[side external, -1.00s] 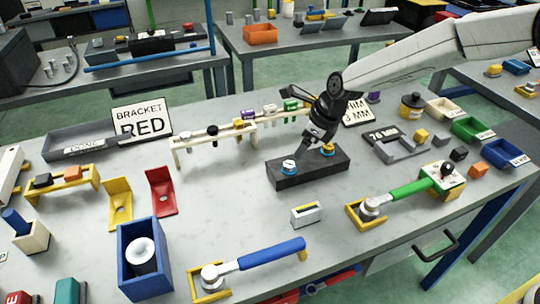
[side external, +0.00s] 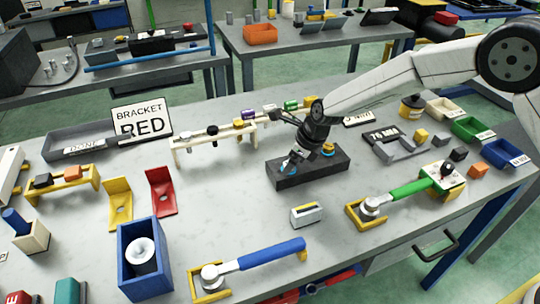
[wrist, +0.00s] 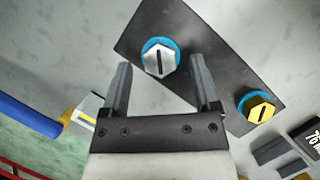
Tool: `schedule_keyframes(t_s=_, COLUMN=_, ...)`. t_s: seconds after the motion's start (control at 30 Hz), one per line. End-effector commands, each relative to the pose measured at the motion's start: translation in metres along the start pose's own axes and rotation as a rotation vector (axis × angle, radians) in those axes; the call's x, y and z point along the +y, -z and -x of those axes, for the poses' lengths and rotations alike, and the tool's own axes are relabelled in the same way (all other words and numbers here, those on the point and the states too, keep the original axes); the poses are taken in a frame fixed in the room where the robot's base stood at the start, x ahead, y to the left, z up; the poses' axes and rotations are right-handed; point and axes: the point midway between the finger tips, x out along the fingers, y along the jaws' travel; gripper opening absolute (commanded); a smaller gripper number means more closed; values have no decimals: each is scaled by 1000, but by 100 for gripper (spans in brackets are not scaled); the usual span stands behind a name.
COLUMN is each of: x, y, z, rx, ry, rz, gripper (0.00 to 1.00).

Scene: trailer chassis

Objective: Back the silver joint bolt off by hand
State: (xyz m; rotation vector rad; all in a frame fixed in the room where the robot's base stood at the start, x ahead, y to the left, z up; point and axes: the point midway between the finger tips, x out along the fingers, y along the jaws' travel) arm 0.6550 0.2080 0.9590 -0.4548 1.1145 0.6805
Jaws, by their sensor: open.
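The silver joint bolt (wrist: 159,60) has a hex head with a dark slot and sits in a blue ring on the black block. In the side view the bolt (side external: 288,167) is partly hidden by my gripper. A gold bolt (wrist: 257,107) with a blue ring is at the block's other end; it also shows in the side view (side external: 328,151). The black block (side external: 312,174) lies on the bench. My gripper (wrist: 164,80) is open, its two fingers either side of the silver bolt's line and apart from it. In the side view my gripper (side external: 294,163) is tilted over the block's left end.
A wooden rack (side external: 215,145) with several bits stands behind the block. A small white-topped box (side external: 307,214) lies in front. A blue-handled wrench (side external: 270,254) and a green-handled wrench (side external: 408,189) lie nearer the front. Bare bench is left of the block.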

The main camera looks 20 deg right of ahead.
Motion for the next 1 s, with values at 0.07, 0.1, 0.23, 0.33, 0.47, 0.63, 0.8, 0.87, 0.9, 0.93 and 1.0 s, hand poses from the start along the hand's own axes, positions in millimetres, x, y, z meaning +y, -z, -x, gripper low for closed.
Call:
schedule_keyframes(t_s=0.07, x=0, y=0, z=-4, rx=0, ry=0, rz=1, gripper=79)
schedule_keyframes(t_s=0.1, x=0, y=0, z=-5, rx=0, ry=0, rz=1, gripper=79)
schedule_keyframes(t_s=0.23, x=0, y=0, z=-6, rx=-1, ry=0, rz=1, gripper=79)
schedule_keyframes(t_s=0.33, x=0, y=0, z=-6, rx=-1, ry=0, rz=1, gripper=79)
schedule_keyframes(t_s=0.47, x=0, y=0, z=-6, rx=-1, ry=0, rz=1, gripper=67)
schedule_keyframes(t_s=0.63, x=0, y=0, z=-6, rx=-1, ry=0, rz=1, gripper=13)
schedule_keyframes(t_s=0.8, x=0, y=0, z=-6, rx=-1, ry=0, rz=1, gripper=0)
schedule_keyframes(t_s=0.87, x=0, y=0, z=-6, rx=-1, ry=-1, rz=3, gripper=0)
schedule_keyframes(t_s=0.9, x=0, y=0, z=-6, rx=0, ry=-1, rz=5, gripper=0)
schedule_keyframes(t_s=0.93, x=0, y=0, z=-6, rx=0, ry=-2, rz=7, gripper=0)
schedule_keyframes(t_s=1.0, x=0, y=0, z=-6, rx=0, ry=-5, rz=13, gripper=0)
